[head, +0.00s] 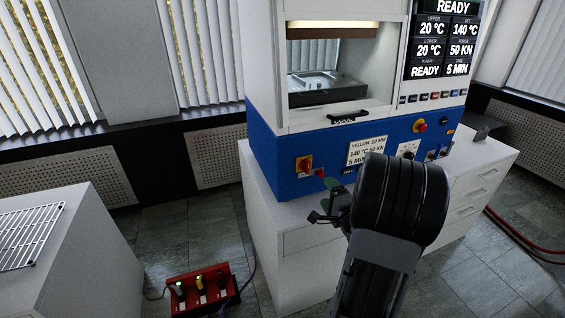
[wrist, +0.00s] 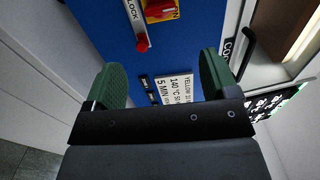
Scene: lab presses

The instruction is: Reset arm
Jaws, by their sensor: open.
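My gripper (head: 325,205) is in front of the blue lower panel of the press (head: 262,140) in the head view, partly hidden by my black arm link. In the wrist view its two green-padded fingers (wrist: 161,70) stand apart with nothing between them. Beyond them is the blue panel (wrist: 110,35) with a label card (wrist: 178,87) reading 140 °C and 5 MIN. The card also shows in the head view (head: 367,149). A red knob (wrist: 142,42) and a red-and-yellow switch (wrist: 160,10) are on the panel above the fingers. I cannot tell the exact gap to the panel.
The press display (head: 443,45) reads READY. Its chamber window (head: 330,70) is above the panel. The press stands on a white cabinet (head: 310,250). A white bench with a wire rack (head: 28,235) is at left. A red box with several controls (head: 205,292) sits on the floor between.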

